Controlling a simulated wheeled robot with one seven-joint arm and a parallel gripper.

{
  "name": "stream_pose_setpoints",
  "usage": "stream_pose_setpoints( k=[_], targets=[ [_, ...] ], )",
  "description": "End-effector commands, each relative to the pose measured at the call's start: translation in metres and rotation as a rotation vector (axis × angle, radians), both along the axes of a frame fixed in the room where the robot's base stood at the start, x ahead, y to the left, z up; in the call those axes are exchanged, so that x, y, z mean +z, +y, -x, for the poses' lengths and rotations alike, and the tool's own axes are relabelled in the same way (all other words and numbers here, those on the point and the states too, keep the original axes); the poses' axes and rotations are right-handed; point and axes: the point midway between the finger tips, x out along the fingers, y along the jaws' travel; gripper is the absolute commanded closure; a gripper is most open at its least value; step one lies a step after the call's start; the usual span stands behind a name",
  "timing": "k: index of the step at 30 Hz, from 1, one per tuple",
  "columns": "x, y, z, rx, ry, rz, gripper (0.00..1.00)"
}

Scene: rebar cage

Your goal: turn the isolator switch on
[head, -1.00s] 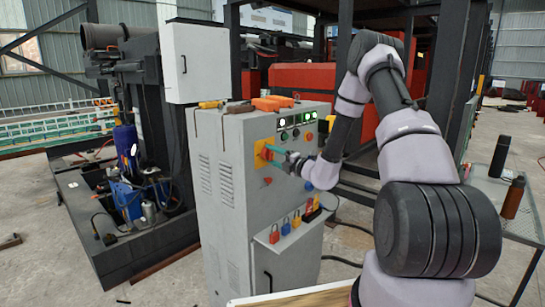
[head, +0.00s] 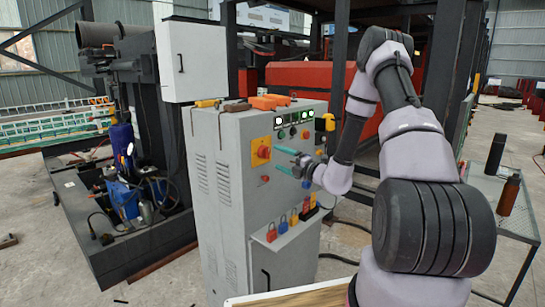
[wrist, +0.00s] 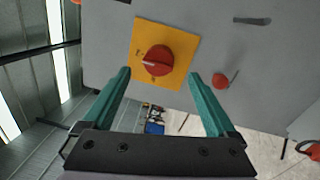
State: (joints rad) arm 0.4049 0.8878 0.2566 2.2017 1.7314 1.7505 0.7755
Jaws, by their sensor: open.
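The isolator switch (head: 263,152) is a red rotary knob on a yellow square plate, on the front of a grey control cabinet (head: 228,195). In the wrist view the red knob (wrist: 158,60) sits above the gap between my fingertips, its grip bar slightly tilted from the picture's horizontal. The markings on the plate are too small to read. My gripper (head: 282,160) has two teal fingers and is open and empty. It stands to the right of the switch, apart from it. In the wrist view my gripper (wrist: 160,75) has its fingers spread wider than the knob.
A small red button (wrist: 221,81) is right of the plate. Green indicators (head: 293,132) and other controls are above my gripper. Coloured padlocks (head: 283,224) hang on a shelf below. Orange tools (head: 270,102) lie on the cabinet top. A table with bottles (head: 496,154) stands at right.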

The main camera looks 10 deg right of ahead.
Motion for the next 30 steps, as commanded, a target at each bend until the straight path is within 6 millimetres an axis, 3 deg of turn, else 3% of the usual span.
stream_pose_setpoints(
  k=[9, 22, 26, 30],
  targets=[
    [-0.004, -0.028, 0.038, -0.001, 0.002, 0.000, 0.08],
    [-0.002, -0.029, 0.043, 0.008, -0.006, 0.008, 0.08],
    [0.022, -0.012, 0.050, 0.090, -0.071, 0.090, 0.08],
    [0.068, 0.029, 0.079, 0.290, -0.231, 0.297, 0.08]
  ],
)
